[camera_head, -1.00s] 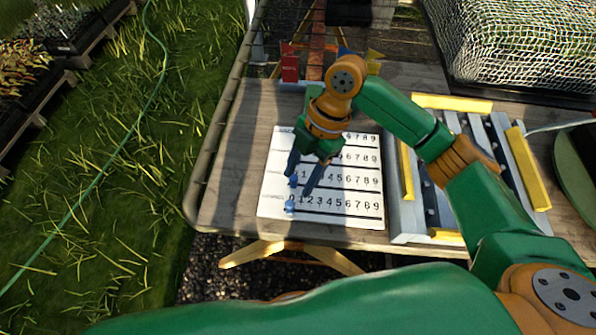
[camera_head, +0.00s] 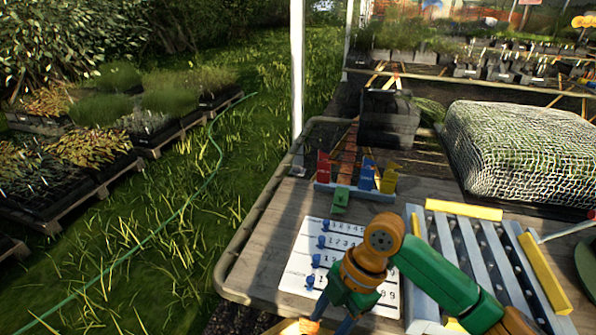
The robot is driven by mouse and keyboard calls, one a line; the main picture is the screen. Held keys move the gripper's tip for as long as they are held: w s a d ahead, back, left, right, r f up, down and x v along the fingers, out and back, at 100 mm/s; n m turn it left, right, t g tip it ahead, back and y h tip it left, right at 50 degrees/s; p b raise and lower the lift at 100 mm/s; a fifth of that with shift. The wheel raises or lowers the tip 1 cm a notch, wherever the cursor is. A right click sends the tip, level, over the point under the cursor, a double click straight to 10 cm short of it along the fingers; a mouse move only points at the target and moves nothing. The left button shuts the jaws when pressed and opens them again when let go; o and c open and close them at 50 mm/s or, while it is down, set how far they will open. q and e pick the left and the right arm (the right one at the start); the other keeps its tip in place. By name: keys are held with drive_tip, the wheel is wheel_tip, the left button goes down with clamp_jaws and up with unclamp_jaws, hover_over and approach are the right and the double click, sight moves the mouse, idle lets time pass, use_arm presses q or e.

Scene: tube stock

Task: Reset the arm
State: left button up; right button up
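My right arm comes in from the lower right, and its gripper (camera_head: 330,325) points down at the bottom edge of the view. Its two fingers stand apart with nothing visible between them; the tips are cut off by the frame edge. A white number sheet (camera_head: 309,239) lies on the wooden table (camera_head: 262,262), partly hidden by the gripper and wrist. Several small blue pieces stand along the sheet's left side, one of them a blue piece (camera_head: 316,260) left of the wrist. My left gripper is not in view.
A rack with red, blue and yellow pieces (camera_head: 388,180) stands behind the sheet, a green block (camera_head: 341,199) before it. A metal frame with yellow bars (camera_head: 463,209) lies right. A netted heap (camera_head: 520,150) and dark crate (camera_head: 388,120) stand behind.

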drive_tip(key=s+a+f+m+t+y, duration=0.1)
drive_tip(key=s+a+f+m+t, duration=0.2)
drive_tip(key=f+m, duration=0.6)
drive_tip(key=s+d+f+m+t+h, duration=0.1)
drive_tip(key=s+d+m+h, duration=0.1)
drive_tip(key=s+d+m, duration=0.35)
drive_tip(key=s+d+f+m+t+h, duration=0.1)
drive_tip(key=s+d+m+t+h, duration=0.1)
drive_tip(key=d+m, duration=0.55)
wheel_tip(320, 180, down, 15)
drive_tip(key=s+d+g, duration=0.1)
drive_tip(key=s+g, duration=0.1)
use_arm(q)
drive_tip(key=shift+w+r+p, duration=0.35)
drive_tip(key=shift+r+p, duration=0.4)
drive_tip(key=shift+p, duration=0.05)
use_arm(e)
drive_tip(key=s+d+f+g+h, duration=0.1)
drive_tip(key=s+d+f, duration=0.1)
drive_tip(key=s+f, duration=0.9)
drive_tip(key=shift+s+d+n, duration=0.3)
drive_tip(key=shift+s+n, duration=0.1)
drive_tip(key=shift+s, duration=0.6)
